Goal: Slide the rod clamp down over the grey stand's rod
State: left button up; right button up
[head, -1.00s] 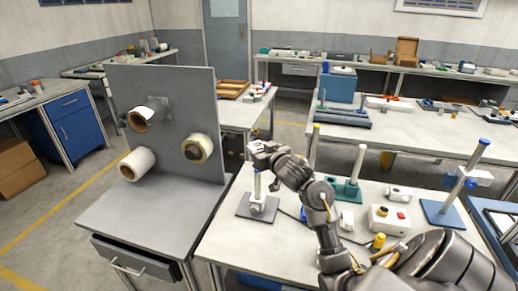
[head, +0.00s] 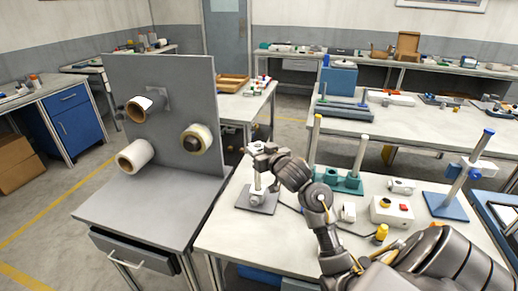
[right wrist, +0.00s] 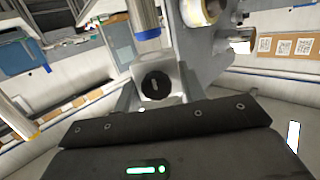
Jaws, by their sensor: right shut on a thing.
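My right gripper (head: 257,151) is over this stand at the rod's upper part. In the right wrist view, the rod clamp (right wrist: 155,84), a pale block with a black round knob, sits at the black jaws of my right gripper (right wrist: 165,118), which is shut on it. The rod (right wrist: 147,22), with a blue band at its end, meets the clamp's edge. I cannot tell how far the rod is inside. My left gripper is not in view.
A grey panel (head: 165,75) with several reels stands left of the stand. A green stand (head: 345,183) with a tall rod, a white control box (head: 391,210), a yellow-capped item (head: 381,233) and a blue stand (head: 445,205) are to the right on the same table.

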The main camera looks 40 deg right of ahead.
jog(key=shift+f, duration=0.45)
jog(key=shift+f+b, duration=1.6)
jog(key=shift+f, duration=0.75)
jog(key=shift+f+b, duration=1.45)
jog(key=shift+f, duration=1.05)
